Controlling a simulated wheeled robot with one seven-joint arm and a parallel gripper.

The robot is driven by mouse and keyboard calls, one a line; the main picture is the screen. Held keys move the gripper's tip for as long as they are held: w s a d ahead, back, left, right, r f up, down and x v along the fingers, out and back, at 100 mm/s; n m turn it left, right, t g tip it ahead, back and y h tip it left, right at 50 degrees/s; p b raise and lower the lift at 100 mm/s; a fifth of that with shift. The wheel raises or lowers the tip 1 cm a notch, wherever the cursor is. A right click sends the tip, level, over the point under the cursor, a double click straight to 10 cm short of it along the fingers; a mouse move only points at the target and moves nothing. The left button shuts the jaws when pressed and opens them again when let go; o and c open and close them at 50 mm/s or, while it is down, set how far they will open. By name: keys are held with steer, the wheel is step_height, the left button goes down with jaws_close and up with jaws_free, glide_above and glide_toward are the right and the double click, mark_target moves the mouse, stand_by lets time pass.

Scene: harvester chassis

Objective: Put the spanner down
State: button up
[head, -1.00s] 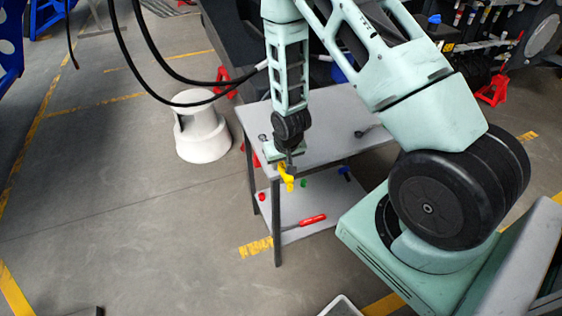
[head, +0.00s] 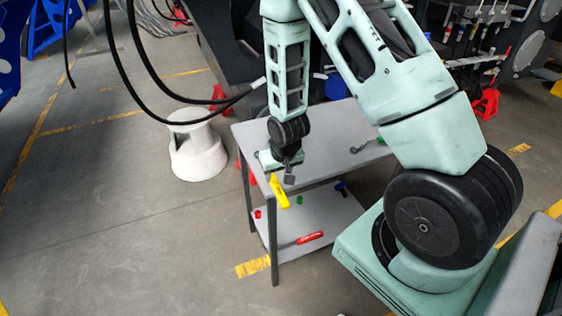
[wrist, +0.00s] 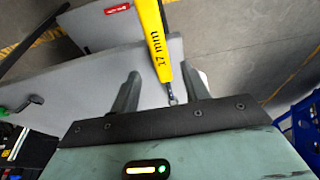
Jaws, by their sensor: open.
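The yellow spanner (head: 279,191), marked 17 mm, shows at the near edge of the grey table (head: 330,133), tilted, with its yellow handle reaching past that edge. My gripper (head: 289,170) is above the table's near left corner. In the wrist view the fingers (wrist: 160,90) are apart, and the spanner (wrist: 157,45) lies along the gap between them, its metal end close to the palm. Neither finger visibly grips it. I cannot tell whether it rests on the tabletop or is falling. The far end of its handle is cut off in the wrist view.
Another spanner with a green end (head: 366,145) lies farther back on the tabletop. The lower shelf (head: 290,222) holds a red tool (head: 310,238) and small red, green and blue things. A white step stool (head: 197,150) stands left of the table. Floor in front is clear.

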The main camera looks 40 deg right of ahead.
steer(key=d+v, duration=0.1)
steer(key=v, duration=0.6)
steer(key=s+a+r+n+g+y, duration=0.1)
steer(key=s+a+r+n, duration=0.3)
steer(key=a, duration=0.5)
steer(key=s+a+r+n+y, duration=0.1)
steer(key=s+a+r, duration=0.2)
steer(key=a+r, duration=0.35)
steer(key=s+a+r+n+g, duration=0.1)
steer(key=s+a+r+n, duration=0.1)
steer(key=s, duration=0.5)
steer(key=s+a+r+n+g, duration=0.1)
steer(key=s+a+r+n, duration=0.2)
steer(key=s+a, duration=0.3)
steer(key=shift+s+a+r+n+h, duration=0.3)
steer(key=shift+s+a+r+n, duration=0.1)
steer(key=shift+a+n, duration=0.1)
steer(key=shift+o, duration=0.4)
steer(key=shift+f, duration=0.1)
